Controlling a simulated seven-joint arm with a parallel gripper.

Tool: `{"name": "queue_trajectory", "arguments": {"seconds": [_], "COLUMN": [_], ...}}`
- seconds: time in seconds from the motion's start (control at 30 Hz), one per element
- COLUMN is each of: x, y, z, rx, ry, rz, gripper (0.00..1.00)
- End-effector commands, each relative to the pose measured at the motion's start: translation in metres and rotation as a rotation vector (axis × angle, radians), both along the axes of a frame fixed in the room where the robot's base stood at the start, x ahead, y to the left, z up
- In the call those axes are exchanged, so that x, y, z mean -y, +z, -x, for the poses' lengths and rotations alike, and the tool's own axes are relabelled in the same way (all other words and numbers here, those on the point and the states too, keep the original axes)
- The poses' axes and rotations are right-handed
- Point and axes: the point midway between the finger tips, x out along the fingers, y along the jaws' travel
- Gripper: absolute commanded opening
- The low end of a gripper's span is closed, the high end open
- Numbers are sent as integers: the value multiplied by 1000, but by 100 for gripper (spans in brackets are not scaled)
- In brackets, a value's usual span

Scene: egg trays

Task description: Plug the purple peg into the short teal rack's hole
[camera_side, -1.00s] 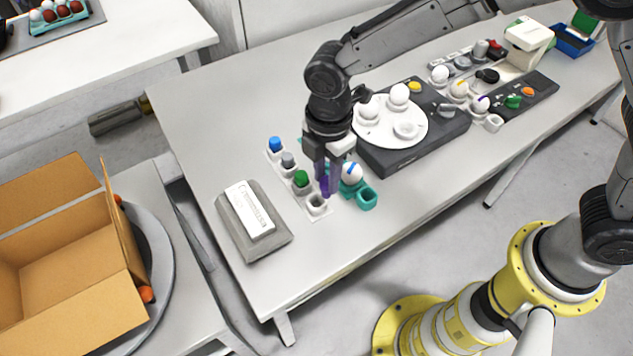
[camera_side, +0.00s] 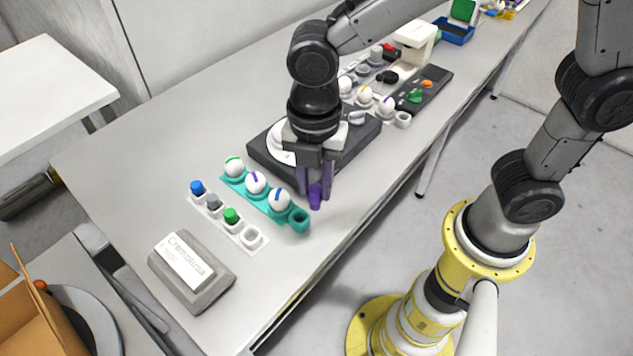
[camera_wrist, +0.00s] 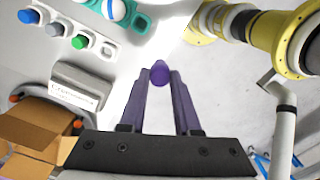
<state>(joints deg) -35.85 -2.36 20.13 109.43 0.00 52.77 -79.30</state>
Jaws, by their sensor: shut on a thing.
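The purple peg (camera_side: 315,201) is held between the fingertips of my gripper (camera_side: 315,187), above the table. It also shows between the fingers in the wrist view (camera_wrist: 159,76). The short teal rack (camera_side: 300,221) holds three white eggs with green, purple and blue stripes. Its near-end hole is empty and lies just left of and below the peg in the side view. In the wrist view the teal rack's empty end (camera_wrist: 140,23) is at the top, up and left of the peg. The peg is apart from the rack.
A white rack (camera_side: 252,238) beside the teal one holds blue, grey and green pegs and has an empty near-end hole. A grey block with a white label (camera_side: 185,265) stands left. A dark device with a white disc (camera_side: 262,146) stands behind my gripper. The table's front edge is close.

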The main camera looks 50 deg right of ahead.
Motion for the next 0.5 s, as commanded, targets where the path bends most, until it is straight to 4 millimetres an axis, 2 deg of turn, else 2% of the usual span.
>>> {"name": "queue_trajectory", "arguments": {"seconds": [0.1,0.3,0.4,0.5], "x": [-3,0,6,14], "y": [-10,-34,-49,-63], "z": [-14,-39,-50,-56], "rx": [-3,-4,-6,-5], "ry": [183,441,521,520], "rz": [1,2,2,1], "gripper": [0,0,0,0]}}
